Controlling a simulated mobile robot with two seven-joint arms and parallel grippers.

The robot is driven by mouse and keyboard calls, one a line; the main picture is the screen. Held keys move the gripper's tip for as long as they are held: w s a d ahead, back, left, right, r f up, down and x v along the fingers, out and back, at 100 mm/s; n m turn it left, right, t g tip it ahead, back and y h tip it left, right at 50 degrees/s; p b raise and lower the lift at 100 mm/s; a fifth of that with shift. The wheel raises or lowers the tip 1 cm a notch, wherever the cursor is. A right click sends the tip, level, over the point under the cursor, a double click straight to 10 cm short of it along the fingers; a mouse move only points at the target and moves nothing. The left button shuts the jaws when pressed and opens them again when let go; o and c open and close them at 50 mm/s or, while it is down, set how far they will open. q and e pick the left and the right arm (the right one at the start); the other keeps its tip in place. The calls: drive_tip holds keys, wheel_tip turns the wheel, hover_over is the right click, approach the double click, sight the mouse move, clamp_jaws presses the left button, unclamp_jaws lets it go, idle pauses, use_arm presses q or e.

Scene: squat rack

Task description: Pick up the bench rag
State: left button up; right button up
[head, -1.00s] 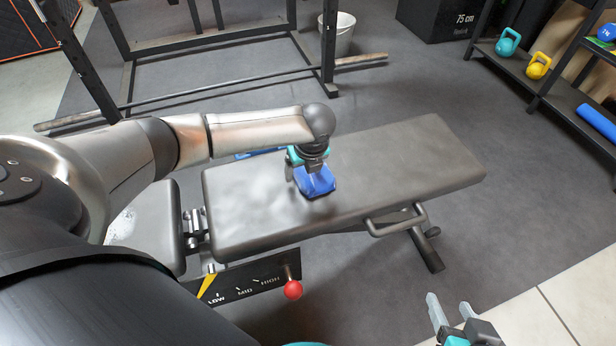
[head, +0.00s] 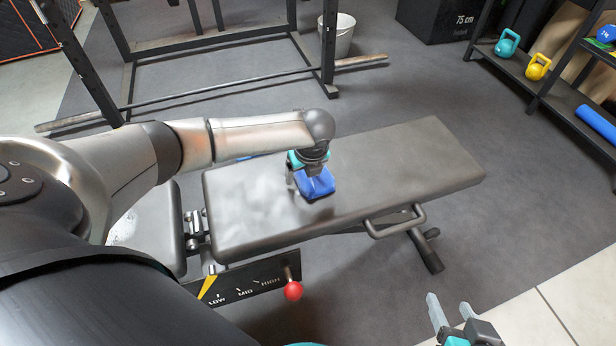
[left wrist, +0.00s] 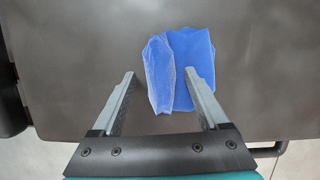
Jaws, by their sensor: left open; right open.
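The blue bench rag (head: 318,184) lies folded on the dark padded bench (head: 400,172). In the left wrist view the rag (left wrist: 185,70) shows a lighter, crumpled fold on its left and a flatter part on its right. My left gripper (head: 306,182) points down at the rag, partly hiding it in the head view. Its jaws (left wrist: 160,82) are open, with the lower part of the rag between the fingertips; I cannot tell whether they touch it. My right gripper (head: 450,312) is open and empty at the lower right, away from the bench.
A panel marked LOW, MID, HIGH with a red knob (head: 293,291) sits at the bench's front. A barbell (head: 220,93) and a white bucket (head: 340,35) are behind. Kettlebells (head: 507,43) stand on the rack at right. Floor right of the bench is clear.

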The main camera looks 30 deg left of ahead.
use_arm(q)
drive_tip(key=shift+c, duration=0.4)
clamp_jaws()
idle(0.4)
